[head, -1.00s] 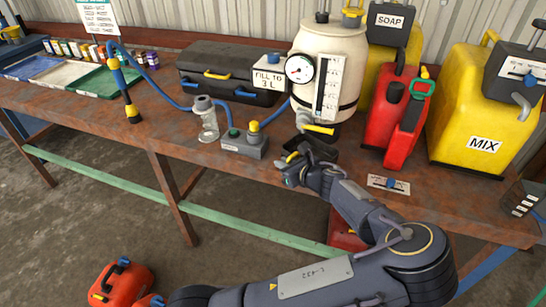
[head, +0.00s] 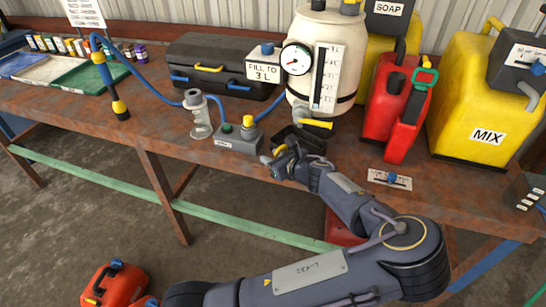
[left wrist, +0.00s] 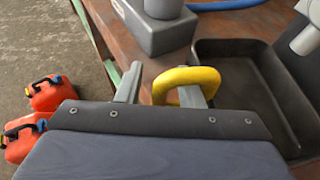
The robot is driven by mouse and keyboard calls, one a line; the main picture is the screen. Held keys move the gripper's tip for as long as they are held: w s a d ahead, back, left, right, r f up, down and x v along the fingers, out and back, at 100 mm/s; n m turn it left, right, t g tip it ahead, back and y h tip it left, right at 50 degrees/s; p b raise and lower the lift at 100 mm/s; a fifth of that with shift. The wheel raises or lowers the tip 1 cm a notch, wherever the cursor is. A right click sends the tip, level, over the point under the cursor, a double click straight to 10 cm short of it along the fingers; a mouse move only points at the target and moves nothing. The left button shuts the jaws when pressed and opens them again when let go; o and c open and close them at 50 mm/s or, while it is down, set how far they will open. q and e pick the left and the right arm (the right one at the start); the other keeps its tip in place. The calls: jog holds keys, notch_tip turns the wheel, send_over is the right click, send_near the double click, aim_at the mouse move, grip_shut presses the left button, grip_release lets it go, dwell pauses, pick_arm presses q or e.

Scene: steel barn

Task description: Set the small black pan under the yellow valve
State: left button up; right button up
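The small black pan (head: 313,149) sits on the bench at the foot of the white tank, just below the valve with the yellow lever (head: 317,123). Its dark tray (left wrist: 240,90) fills the right of the left wrist view, with a grey spout (left wrist: 308,38) at its upper right. My left gripper (head: 274,164) is at the pan's near left side. In the left wrist view its fingers (left wrist: 160,92) stand apart. The pan's yellow loop handle (left wrist: 185,77) is at the right finger, with part of it between the fingers. I see no firm grip. My right gripper is out of view.
Red (head: 385,105) and yellow (head: 470,95) cans stand right. A small slider plate (head: 390,179) lies near the front edge.

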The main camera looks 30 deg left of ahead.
pick_arm(q)
jog(key=shift+r, duration=0.1)
jog(key=v, duration=1.2)
jog(key=s+a+f+n+g+h, duration=0.1)
jog(key=s+f+n+g+h, duration=0.5)
jog(key=s+f+n+h, duration=0.55)
jog(key=s+d+r+n+t+h, duration=0.2)
jog(key=s+r+n+t, duration=0.1)
jog(key=s+r+n, duration=0.3)
jog(key=s+d+r+n+t+h, duration=0.2)
jog(key=s+r+n+t+h, duration=0.1)
jog(key=s+r+n, duration=0.3)
notch_tip(320, 180, up, 5)
jog(key=shift+s+d+f+t, duration=0.2)
jog(key=shift+s+t, duration=0.3)
jog(key=shift+s, duration=0.55)
jog(key=shift+c, duration=0.4)
